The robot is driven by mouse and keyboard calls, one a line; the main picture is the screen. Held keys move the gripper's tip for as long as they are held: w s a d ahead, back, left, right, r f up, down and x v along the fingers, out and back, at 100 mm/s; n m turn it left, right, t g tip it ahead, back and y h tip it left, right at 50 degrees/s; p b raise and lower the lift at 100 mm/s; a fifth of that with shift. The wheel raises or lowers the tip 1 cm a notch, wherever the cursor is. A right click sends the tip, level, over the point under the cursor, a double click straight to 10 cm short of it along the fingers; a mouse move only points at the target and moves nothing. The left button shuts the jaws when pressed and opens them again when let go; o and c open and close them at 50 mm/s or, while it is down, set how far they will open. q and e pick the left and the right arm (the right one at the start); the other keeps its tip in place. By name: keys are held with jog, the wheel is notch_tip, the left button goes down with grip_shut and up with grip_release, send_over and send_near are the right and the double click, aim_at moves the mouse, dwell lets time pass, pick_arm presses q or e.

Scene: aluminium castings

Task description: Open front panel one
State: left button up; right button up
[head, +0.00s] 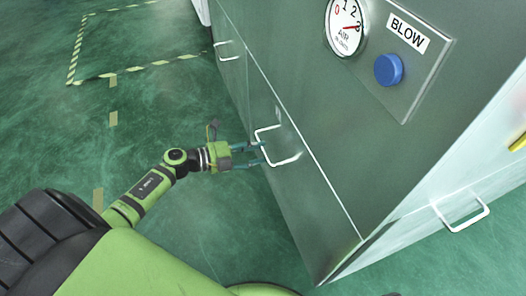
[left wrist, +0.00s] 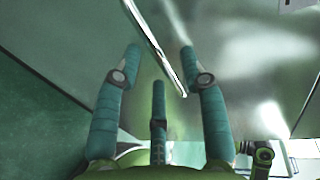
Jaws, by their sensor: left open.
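A metal cabinet front has a lower panel (head: 312,207) with a pale bar handle (head: 276,147). No number shows on the panel, so I cannot tell whether it is panel one. It looks closed. My left gripper (head: 264,153) is open, with its teal fingers reaching to this handle from the left. In the left wrist view, the handle bar (left wrist: 152,45) runs slanting between the spread fingers of the left gripper (left wrist: 160,52). I cannot tell whether they touch it. My right gripper is not in view.
Above the panel are a round air gauge (head: 345,27) and a blue BLOW button (head: 389,69). Another handle (head: 228,50) is farther back, and one more (head: 462,212) is on the right face. The green floor (head: 150,110) to the left is clear, with striped tape markings.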

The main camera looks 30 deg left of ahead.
pick_arm(q)
jog(key=shift+x, duration=1.4)
grip_shut()
